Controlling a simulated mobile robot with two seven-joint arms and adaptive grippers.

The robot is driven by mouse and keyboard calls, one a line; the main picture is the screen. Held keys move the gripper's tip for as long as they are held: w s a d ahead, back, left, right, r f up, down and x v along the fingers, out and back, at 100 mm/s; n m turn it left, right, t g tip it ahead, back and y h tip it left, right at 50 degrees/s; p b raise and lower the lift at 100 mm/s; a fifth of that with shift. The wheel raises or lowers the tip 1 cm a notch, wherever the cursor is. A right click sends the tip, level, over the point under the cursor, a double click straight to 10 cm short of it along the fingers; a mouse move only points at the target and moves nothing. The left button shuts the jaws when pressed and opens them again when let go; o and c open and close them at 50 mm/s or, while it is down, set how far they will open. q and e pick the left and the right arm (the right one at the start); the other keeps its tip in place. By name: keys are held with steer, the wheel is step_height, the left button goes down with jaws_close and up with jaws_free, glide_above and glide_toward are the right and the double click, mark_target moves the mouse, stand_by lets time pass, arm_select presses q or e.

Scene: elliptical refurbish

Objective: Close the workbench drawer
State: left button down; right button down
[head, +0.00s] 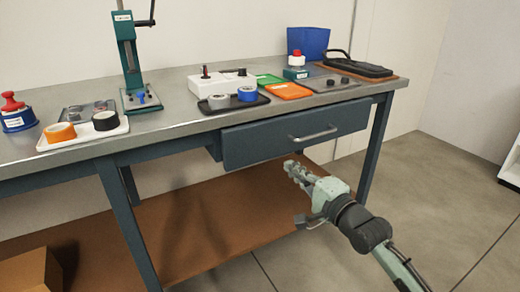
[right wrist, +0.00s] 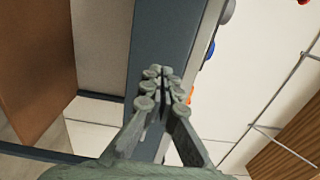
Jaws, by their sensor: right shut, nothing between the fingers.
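The workbench drawer (head: 260,141) has a dark blue-grey front with a light bar handle (head: 315,134). It hangs under the right part of the bench top. Its front stands out a little from the bench frame, so the drawer is partly open. My right gripper (head: 296,169) is shut and empty, just below and in front of the drawer front in the head view. I cannot tell whether it touches the drawer. In the right wrist view the shut fingers (right wrist: 155,88) overlap a dark blue-grey strip (right wrist: 163,45). My left gripper is not in view.
The metal workbench top (head: 185,115) holds a green press (head: 128,55), tape trays, a white box (head: 222,83) and a blue bin (head: 308,43). A bench leg (head: 374,150) stands right of the drawer. A brown lower shelf (head: 200,225) lies below.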

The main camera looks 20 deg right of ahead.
mark_target(263, 143)
steer(key=w, duration=0.7)
steer(key=w+a, duration=0.1)
steer(key=w, duration=0.3)
steer(key=shift+w, duration=0.25)
steer(key=shift+w, duration=0.1)
steer(key=w, duration=0.4)
steer(key=shift+w+a, duration=0.15)
steer(key=shift+w, duration=0.05)
steer(key=shift+r, duration=0.15)
steer(key=shift+s, duration=0.1)
